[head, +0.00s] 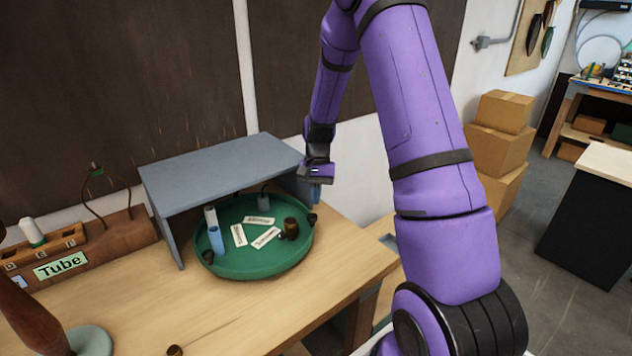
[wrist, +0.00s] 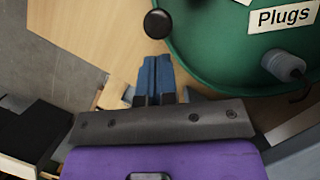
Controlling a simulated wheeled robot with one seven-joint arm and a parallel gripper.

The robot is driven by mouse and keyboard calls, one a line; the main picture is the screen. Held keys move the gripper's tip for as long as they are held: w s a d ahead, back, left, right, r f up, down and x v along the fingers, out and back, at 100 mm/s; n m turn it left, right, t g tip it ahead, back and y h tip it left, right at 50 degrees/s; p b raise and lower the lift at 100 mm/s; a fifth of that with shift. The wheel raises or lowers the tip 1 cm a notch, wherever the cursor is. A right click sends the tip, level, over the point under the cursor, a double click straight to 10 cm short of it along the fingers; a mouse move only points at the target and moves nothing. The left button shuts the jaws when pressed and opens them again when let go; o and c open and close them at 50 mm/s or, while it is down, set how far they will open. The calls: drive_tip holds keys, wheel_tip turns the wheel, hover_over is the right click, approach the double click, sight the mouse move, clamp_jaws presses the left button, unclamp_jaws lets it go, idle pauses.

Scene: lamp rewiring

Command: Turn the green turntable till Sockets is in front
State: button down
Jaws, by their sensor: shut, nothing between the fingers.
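The green turntable (head: 252,271) sits on the wooden bench, partly under a grey shelf. It carries white labels, too small to read surely in the head view. In the wrist view, the turntable (wrist: 205,55) shows a label reading Plugs (wrist: 284,17) beside a grey plug (wrist: 283,66). A dark brown cup-like part (head: 291,228) and a white and a blue cylinder stand on it. A black knob (head: 312,218) is at its right rim; one knob (wrist: 157,24) is just beyond my fingertips. My gripper (head: 316,191) is shut and empty, outside the right rim. I cannot tell whether it touches the knob.
The grey shelf (head: 220,170) covers the turntable's back. A wooden rack (head: 95,255) labelled Tube stands at the left. A brown lamp part with a pale green base (head: 92,341) is at the front left. Cardboard boxes (head: 500,150) stand beyond the bench's right end. The front bench top is mostly clear.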

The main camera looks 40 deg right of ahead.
drive_tip(key=shift+x, duration=0.95)
drive_tip(key=s+a+m, duration=0.1)
drive_tip(key=s+m, duration=0.1)
drive_tip(key=s+a+m, duration=0.1)
drive_tip(key=s, duration=0.1)
drive_tip(key=shift+a+t+y, duration=0.3)
drive_tip(key=shift+t, duration=0.1)
drive_tip(key=v, duration=1)
